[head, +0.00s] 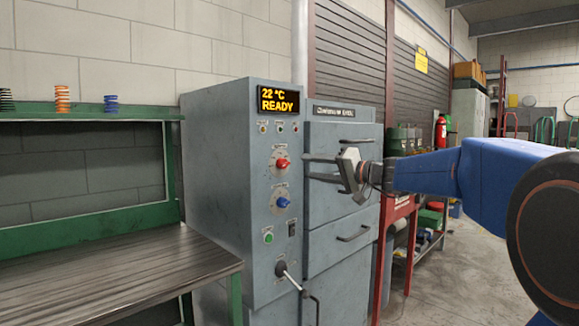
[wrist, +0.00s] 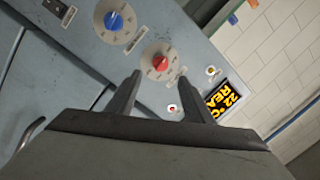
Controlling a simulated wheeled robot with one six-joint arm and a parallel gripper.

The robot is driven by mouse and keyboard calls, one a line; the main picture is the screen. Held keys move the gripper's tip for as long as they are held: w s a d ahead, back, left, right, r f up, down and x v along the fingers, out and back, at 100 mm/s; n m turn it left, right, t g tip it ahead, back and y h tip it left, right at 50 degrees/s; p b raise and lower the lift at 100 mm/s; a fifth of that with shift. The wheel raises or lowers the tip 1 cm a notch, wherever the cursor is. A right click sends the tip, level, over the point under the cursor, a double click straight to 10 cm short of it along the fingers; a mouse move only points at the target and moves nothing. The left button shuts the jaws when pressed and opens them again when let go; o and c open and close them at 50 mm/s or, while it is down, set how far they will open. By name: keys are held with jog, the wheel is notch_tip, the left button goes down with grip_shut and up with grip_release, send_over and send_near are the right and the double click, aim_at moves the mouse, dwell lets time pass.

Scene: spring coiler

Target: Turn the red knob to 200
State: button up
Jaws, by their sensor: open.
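The red knob (head: 282,163) sits on a round dial on the upper part of the grey machine's front panel. In the wrist view the red knob (wrist: 160,63) shows on its pale dial, ahead of and between the two fingers. My gripper (head: 320,167) is open, with its fingers pointing left toward the panel, to the right of the knob and apart from it. In the wrist view my gripper (wrist: 163,85) holds nothing. The dial's numbers are too small to read.
A blue knob (head: 283,202) is below the red one, with a green button (head: 268,238) and a lever (head: 290,277) lower down. The display (head: 278,99) reads 22 °C READY. Drawers with handles (head: 353,233) are to the right. A workbench (head: 110,270) stands left.

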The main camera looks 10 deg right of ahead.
aim_at(287, 164)
jog(key=x, duration=0.9)
jog(key=shift+w+a, duration=0.25)
jog(key=shift+w, duration=0.05)
jog(key=c, duration=1)
jog(key=shift+c, duration=0.2)
jog(key=shift+m, duration=0.3)
jog(key=shift+f+m+t, duration=0.1)
jog(key=shift+m+t, duration=0.25)
jog(key=shift+m, duration=2.05)
jog(key=shift+f+m+t, duration=0.1)
jog(key=shift+m+t, duration=0.25)
jog(key=shift+m, duration=2.05)
